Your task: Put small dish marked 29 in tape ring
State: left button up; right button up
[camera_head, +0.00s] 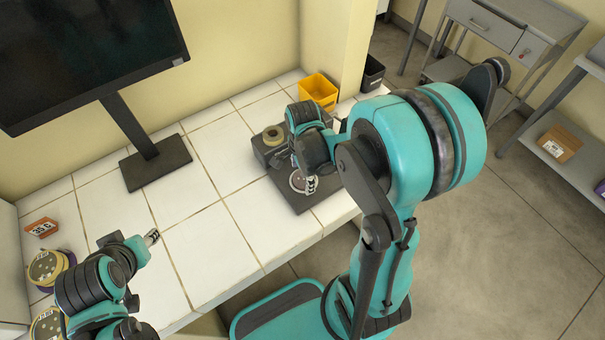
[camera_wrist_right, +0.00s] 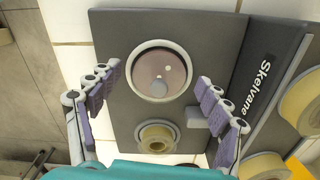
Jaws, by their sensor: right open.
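A round dish (camera_wrist_right: 160,72) with a pale rim and pinkish contents lies on a dark grey plate (camera_wrist_right: 115,30) in the right wrist view. I cannot read a 29 on it. In the head view the dish (camera_head: 297,182) is partly hidden by my right gripper (camera_head: 311,184). That gripper is open, its fingers to either side of the dish in the wrist view and apart from it.
More yellowish rings (camera_wrist_right: 303,103) show beside the Skelvane-labelled body (camera_wrist_right: 258,85). A monitor stand (camera_head: 155,165), orange sign (camera_head: 42,227), stacked round items (camera_head: 46,268) and yellow bin (camera_head: 318,90) surround clear tiles.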

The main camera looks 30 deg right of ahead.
jog(key=shift+r, duration=0.2)
notch_tip(320, 180, up, 11)
jog(key=p, duration=0.4)
jog(key=s+a+r+n+t, duration=0.5)
jog(key=a+r+n+t, duration=0.1)
jog(key=n, duration=1.3)
jog(key=shift+a+r+t, duration=0.3)
jog(key=shift+r+t, duration=0.3)
jog(key=shift+r, duration=0.15)
